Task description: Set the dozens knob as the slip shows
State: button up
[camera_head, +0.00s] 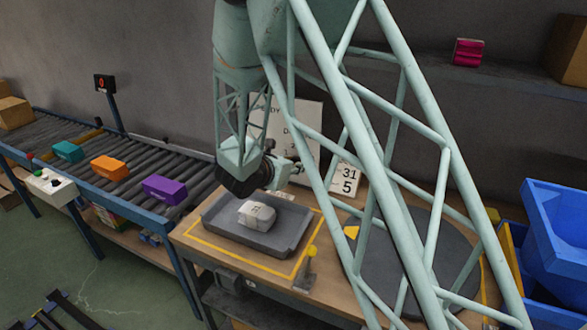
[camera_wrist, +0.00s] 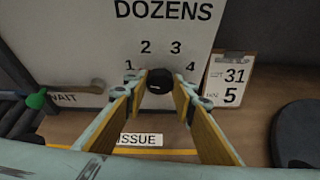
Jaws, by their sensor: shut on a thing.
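The dozens knob (camera_wrist: 160,80) is a black round knob on a white board (camera_wrist: 85,30) marked DOZENS, with the numbers 1, 2, 3 and 4 in an arc around it. My gripper (camera_wrist: 161,88) is shut on the knob, one finger on each side. I cannot make out which number the knob points to.
A grey tray (camera_head: 225,232) with a pale packet (camera_head: 257,214) sits on the bench below my gripper. A dark round plate (camera_head: 400,255) lies to the right. A roller conveyor (camera_head: 130,180) at left carries teal, orange and purple packets. Blue bins (camera_head: 555,235) stand at far right.

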jog(key=shift+s+d+f+m+t+y+b, duration=0.1)
jog(key=shift+m+t+y, duration=0.85)
jog(key=shift+m, duration=1)
jog(key=shift+d+f+m+t+y+b, duration=0.15)
jog(key=shift+m+t+y, duration=0.8)
jog(key=shift+m, duration=0.95)
jog(key=shift+s+d+f+m+t+y+b, duration=0.1)
jog(key=shift+m+t+y, duration=0.8)
jog(key=shift+m, duration=1.05)
jog(key=shift+w, duration=0.1)
jog(key=o, duration=0.8)
jog(key=shift+o, duration=0.2)
jog(key=s, duration=0.7)
jog(key=shift+s+d+r, duration=0.25)
